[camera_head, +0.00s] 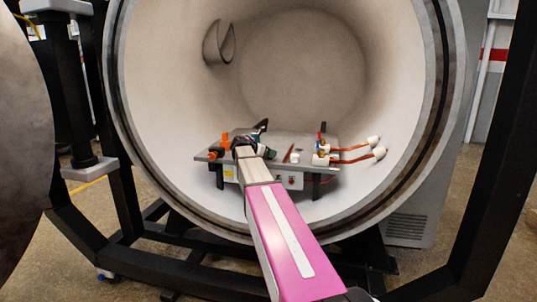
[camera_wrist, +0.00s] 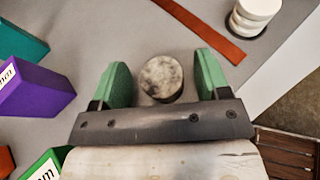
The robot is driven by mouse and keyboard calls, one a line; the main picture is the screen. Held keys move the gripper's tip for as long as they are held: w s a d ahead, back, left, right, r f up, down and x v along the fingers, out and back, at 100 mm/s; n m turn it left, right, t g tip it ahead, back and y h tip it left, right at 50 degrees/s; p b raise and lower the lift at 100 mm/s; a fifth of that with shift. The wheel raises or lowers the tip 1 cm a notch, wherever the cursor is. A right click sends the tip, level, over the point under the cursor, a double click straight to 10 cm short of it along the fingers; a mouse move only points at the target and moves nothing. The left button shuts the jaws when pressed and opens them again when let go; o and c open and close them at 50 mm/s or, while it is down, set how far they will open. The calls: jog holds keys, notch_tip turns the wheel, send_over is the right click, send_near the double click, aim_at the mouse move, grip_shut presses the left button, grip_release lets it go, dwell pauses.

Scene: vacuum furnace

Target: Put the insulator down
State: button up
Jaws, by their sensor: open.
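My gripper (camera_wrist: 162,78) is open, with a green finger on each side of a round, mottled grey-white piece (camera_wrist: 161,79), seen from above. A gap shows between the piece and each finger. The piece appears to stand on the grey table; its sides are mostly hidden. A white ribbed, stacked insulator-like piece (camera_wrist: 253,16) stands at the upper right of the wrist view, apart from the gripper. In the head view a small white piece (camera_head: 295,158) stands on the table to the right of my gripper (camera_head: 268,153). I cannot tell for certain which piece is the insulator.
The table (camera_head: 290,141) stands inside the round furnace chamber (camera_head: 160,90). A red-brown strip (camera_wrist: 205,30) lies beyond the gripper. A purple block (camera_wrist: 35,88) and a teal block (camera_wrist: 22,42) are at left. Orange pieces (camera_head: 225,141) and copper-coloured leads (camera_head: 350,150) flank the table.

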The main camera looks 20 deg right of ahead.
jog(key=v, duration=1.1)
jog(key=s+a+f+m+g+y, duration=0.1)
jog(key=s+a+f+m+y, duration=0.3)
jog(key=s+f+m, duration=0.3)
jog(key=s+a+f+m+g+y, duration=0.2)
jog(key=s+a+f+m+y, duration=0.2)
jog(key=s+f, duration=0.9)
jog(key=s+a+f+m+g+y, duration=0.1)
jog(key=s+a+f+m+y, duration=0.3)
jog(key=s+f+m, duration=0.6)
notch_tip(320, 180, down, 7)
jog(key=shift+s+a+r+m+y, duration=0.1)
jog(key=shift+s+a+m+y, duration=0.25)
jog(key=shift+a, duration=0.35)
